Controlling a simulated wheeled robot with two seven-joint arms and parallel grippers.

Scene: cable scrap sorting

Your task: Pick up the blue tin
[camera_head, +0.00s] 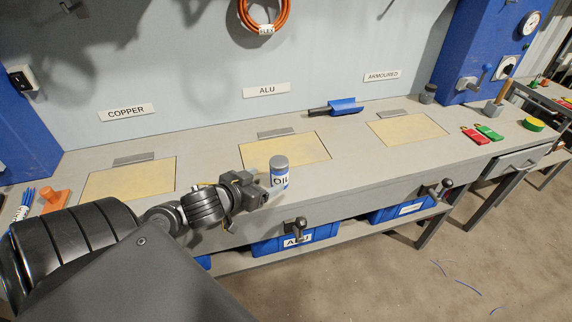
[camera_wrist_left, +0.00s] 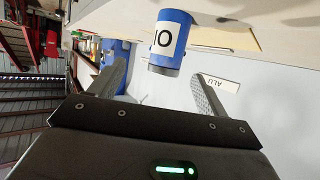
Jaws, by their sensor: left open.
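The blue tin (camera_head: 279,174) has a grey lid and a white label reading "OIL". It stands upright on the bench near the front edge, in front of the ALU panel. In the left wrist view the tin (camera_wrist_left: 170,40) appears upside down, just ahead of the fingertips and roughly in line with the gap between them. My left gripper (camera_head: 263,189) is open and empty, close beside the tin on its left; contact is not clear. Both fingers of the gripper also show in the left wrist view (camera_wrist_left: 158,78). My right gripper is not in view.
Yellowish panels lie in the grey bench top (camera_head: 216,160) below signs for COPPER, ALU and ARMOURED. A blue tool (camera_head: 346,106) lies near the back. Blue bins (camera_head: 297,239) sit under the bench.

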